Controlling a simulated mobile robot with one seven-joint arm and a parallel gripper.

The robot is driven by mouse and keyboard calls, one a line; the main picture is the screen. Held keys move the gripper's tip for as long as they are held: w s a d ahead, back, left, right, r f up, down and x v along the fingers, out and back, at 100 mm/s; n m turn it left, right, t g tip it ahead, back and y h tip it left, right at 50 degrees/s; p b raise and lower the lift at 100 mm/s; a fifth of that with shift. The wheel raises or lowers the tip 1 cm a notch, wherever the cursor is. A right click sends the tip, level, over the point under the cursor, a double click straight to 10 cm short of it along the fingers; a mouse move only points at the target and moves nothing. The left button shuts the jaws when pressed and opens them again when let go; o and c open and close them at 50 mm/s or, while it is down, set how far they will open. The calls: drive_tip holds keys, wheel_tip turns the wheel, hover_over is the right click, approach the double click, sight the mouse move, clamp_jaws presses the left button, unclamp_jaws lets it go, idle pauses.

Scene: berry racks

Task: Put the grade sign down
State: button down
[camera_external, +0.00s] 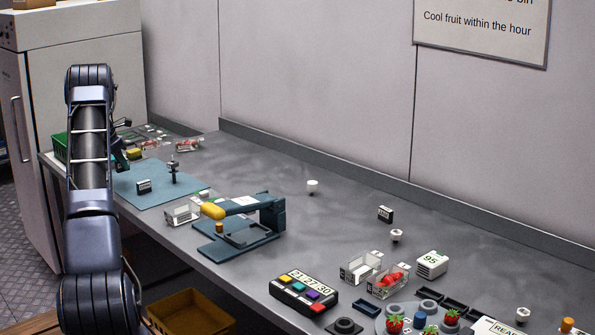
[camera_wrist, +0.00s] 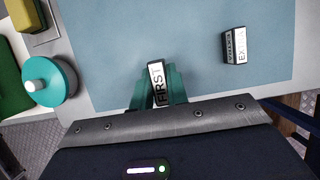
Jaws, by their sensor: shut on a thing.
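My gripper (camera_wrist: 158,98), with teal fingers, is shut on a small sign block (camera_wrist: 157,82) reading FIRST in the wrist view. The sign is over the blue mat (camera_wrist: 195,45), and I cannot tell whether it touches the mat. A second sign block reading EXTRA (camera_wrist: 235,46) stands on the mat to the right, apart from my gripper. In the external view, a dark sign block (camera_external: 144,186) stands on the mat (camera_external: 160,199); my arm hides most of my gripper and the held sign there.
A dark post (camera_external: 173,172) stands on the mat. A teal round thing with a white knob (camera_wrist: 45,85) and a green crate (camera_wrist: 8,70) are left in the wrist view. A blue device with a yellow-ended arm (camera_external: 240,230) is farther right on the bench.

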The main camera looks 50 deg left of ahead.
drive_tip(key=shift+f, duration=2.4)
drive_tip(key=shift+f, duration=0.1)
drive_tip(key=c, duration=1.4)
unclamp_jaws()
drive_tip(key=v, duration=1.2)
